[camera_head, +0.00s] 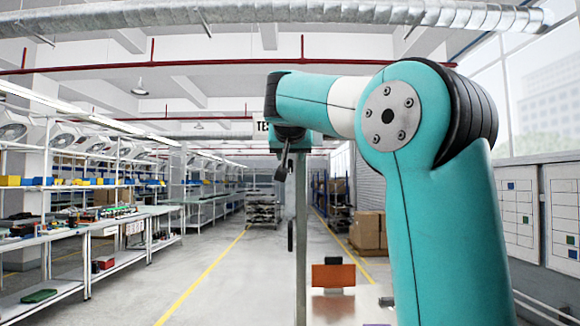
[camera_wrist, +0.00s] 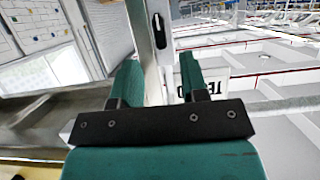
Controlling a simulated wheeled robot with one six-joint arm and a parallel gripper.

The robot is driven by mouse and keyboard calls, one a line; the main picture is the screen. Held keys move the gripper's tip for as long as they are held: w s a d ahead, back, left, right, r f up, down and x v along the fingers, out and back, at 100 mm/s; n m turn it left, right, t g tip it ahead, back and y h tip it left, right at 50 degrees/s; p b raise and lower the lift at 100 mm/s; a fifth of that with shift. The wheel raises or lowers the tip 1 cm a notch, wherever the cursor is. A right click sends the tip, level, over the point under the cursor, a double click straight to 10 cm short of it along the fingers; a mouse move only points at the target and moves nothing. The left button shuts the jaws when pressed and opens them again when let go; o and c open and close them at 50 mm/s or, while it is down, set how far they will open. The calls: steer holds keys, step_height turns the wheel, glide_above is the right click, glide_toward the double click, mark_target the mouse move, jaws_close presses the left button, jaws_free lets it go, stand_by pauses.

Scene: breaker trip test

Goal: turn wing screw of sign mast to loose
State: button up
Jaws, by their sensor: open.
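The sign mast (camera_head: 301,240) is a slim grey upright post left of my arm in the head view. Its sign (camera_head: 261,128) is mostly hidden behind my arm; only the first letters show. The sign also shows in the wrist view (camera_wrist: 234,86), turned and partly covered. A dark elongated piece that looks like the wing screw (camera_wrist: 158,30) sits on the mast beyond my fingertips. A dark oval (camera_head: 290,235) beside the mast may be the same piece. My gripper (camera_wrist: 158,60) is open, its teal fingers apart with the mast seen between them and nothing gripped.
An orange panel (camera_head: 333,275) stands low beside the mast. Shelves and benches (camera_head: 120,225) line the left side. Cardboard boxes (camera_head: 368,232) stand at the right rear, and wall cabinets (camera_head: 515,212) at the far right. The aisle floor (camera_head: 235,275) is clear.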

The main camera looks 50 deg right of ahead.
mark_target(290, 163)
steer(key=p+x, duration=0.1)
steer(key=x, duration=0.6)
steer(key=shift+w+d, duration=0.25)
jaws_close()
